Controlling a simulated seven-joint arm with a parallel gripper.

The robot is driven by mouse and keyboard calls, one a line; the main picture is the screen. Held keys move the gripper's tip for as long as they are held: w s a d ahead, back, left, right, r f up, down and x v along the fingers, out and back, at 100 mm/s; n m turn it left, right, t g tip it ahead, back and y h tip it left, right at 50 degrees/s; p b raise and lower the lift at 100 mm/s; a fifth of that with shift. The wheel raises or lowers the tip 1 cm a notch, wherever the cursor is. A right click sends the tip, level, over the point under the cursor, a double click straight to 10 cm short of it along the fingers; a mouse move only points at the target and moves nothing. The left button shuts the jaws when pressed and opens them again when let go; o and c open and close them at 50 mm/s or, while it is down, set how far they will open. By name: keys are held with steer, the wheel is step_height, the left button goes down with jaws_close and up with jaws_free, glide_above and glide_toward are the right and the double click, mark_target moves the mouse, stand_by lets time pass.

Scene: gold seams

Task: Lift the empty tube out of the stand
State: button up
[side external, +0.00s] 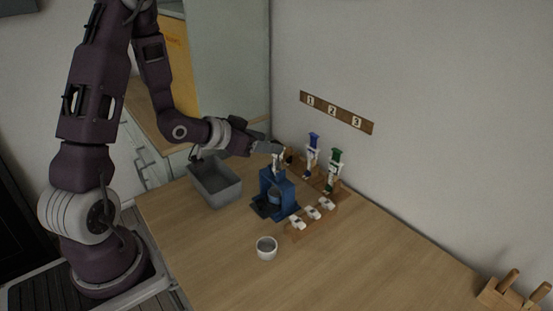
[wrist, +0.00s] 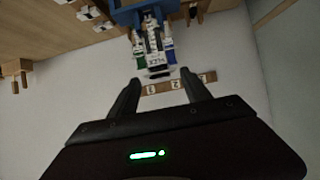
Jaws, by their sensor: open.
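A blue stand (side external: 276,191) stands on the table, with a white tube (side external: 277,161) upright in its top. In the wrist view the blue stand (wrist: 136,12) is at the top edge and the white tube (wrist: 156,62), with dark lettering, points toward me. My gripper (side external: 277,148) is at the tube's upper end in the side view. In the wrist view my gripper (wrist: 162,92) is open, its two fingers apart with the tube's end just beyond the gap between them. I cannot tell whether they touch it. The tube's lower part is hidden in the stand.
A wooden rack (side external: 318,180) behind holds a blue-topped tube (side external: 312,148) and a green-topped tube (side external: 335,164); white labelled pieces (side external: 312,213) lie in front. The table's right side is mostly clear.

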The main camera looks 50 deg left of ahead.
steer(key=x, duration=0.7)
steer(key=shift+w, duration=0.2)
steer(key=c, duration=1.1)
